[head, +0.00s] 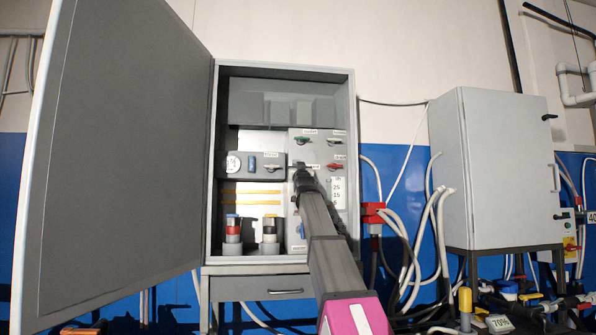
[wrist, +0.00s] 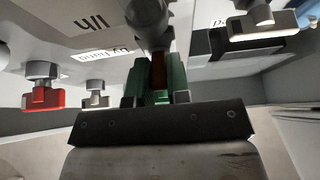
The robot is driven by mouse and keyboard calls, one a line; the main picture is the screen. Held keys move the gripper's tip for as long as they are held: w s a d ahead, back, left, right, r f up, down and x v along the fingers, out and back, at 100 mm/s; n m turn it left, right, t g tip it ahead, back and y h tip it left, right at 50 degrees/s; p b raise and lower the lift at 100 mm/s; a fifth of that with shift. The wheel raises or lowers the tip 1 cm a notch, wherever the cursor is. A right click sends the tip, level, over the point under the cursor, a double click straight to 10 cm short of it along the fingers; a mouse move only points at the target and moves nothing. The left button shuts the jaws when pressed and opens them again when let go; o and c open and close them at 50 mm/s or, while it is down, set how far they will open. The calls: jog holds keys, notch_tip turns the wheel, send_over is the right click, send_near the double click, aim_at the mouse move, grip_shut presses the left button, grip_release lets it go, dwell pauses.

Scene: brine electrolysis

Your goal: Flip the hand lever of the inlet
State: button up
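In the head view a grey panel (head: 310,150) with several small hand levers is in the open cabinet. A green lever (head: 303,141), a white lever (head: 334,141) and a red lever (head: 334,167) show. Their labels are too small to read, so I cannot tell which is the inlet. My gripper (head: 301,172) is at the panel, just below the green lever. In the wrist view a grey lever shaft (wrist: 150,22) is straight ahead, very close to my gripper (wrist: 157,90). Green parts stand on both sides of a dark brown strip there; I cannot tell whether it is gripped.
The cabinet door (head: 120,140) stands wide open at the left. A gauge (head: 233,163) is left of the levers. Two stacked-ring posts (head: 233,230) stand on the cabinet floor. A closed grey cabinet (head: 500,165) with hoses is at the right.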

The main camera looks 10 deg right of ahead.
jog(key=o, duration=0.4)
jog(key=v, duration=1)
jog(key=shift+s+f, duration=0.25)
jog(key=shift+s, duration=0.1)
